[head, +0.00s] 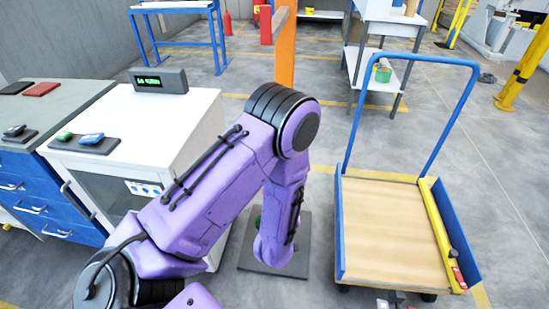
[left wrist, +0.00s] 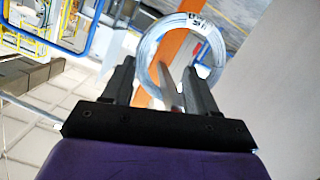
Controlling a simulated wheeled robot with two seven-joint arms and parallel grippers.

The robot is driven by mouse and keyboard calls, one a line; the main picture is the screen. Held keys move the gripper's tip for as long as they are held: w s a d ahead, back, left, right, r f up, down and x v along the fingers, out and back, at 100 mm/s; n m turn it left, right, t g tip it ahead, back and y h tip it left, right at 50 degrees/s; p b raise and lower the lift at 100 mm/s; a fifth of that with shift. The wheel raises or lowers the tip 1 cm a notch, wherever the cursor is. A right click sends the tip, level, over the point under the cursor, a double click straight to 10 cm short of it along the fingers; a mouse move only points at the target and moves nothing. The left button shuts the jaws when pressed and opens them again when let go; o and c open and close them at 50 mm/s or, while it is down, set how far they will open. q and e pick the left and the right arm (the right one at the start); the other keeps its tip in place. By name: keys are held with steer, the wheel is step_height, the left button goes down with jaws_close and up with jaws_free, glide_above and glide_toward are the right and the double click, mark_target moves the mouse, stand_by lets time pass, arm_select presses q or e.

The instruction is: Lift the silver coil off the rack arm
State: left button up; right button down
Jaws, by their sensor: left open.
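The silver coil (left wrist: 150,46) shows in the left wrist view as a pale wire ring with a printed white label, in front of the orange rack post (left wrist: 182,50). A thin rack arm (left wrist: 168,88) shows through the ring's opening. My left gripper (left wrist: 160,66) is open and empty. Its two fingers point towards the coil, and the right finger overlaps the ring's lower part in the picture. I cannot tell whether they touch. In the head view, the orange post (head: 285,48) rises behind my purple left arm, which hides the coil and the gripper.
A flat trolley (head: 390,235) with a blue handle and a yellow level stands right of my arm. A white cabinet (head: 190,115) with a green display is on the left. A dark base plate (head: 290,262) lies on the floor between them.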

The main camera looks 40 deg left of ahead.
arm_select(q)
steer(key=w+a+r, duration=0.1)
steer(key=w+a, duration=0.1)
steer(key=w, duration=0.2)
steer(key=w+a+r+n+t+y+b, duration=0.1)
steer(key=w+a, duration=0.1)
steer(key=w, duration=0.2)
steer(key=w+a+t+y, duration=0.1)
steer(key=w+a, duration=0.1)
steer(key=w, duration=0.3)
steer(key=shift+a+r+n, duration=0.15)
steer(key=shift+r+n, duration=0.25)
steer(key=shift+r, duration=0.1)
jaws_close()
arm_select(e)
step_height(320, 180, down, 4)
steer(key=shift+w+a+f, duration=0.1)
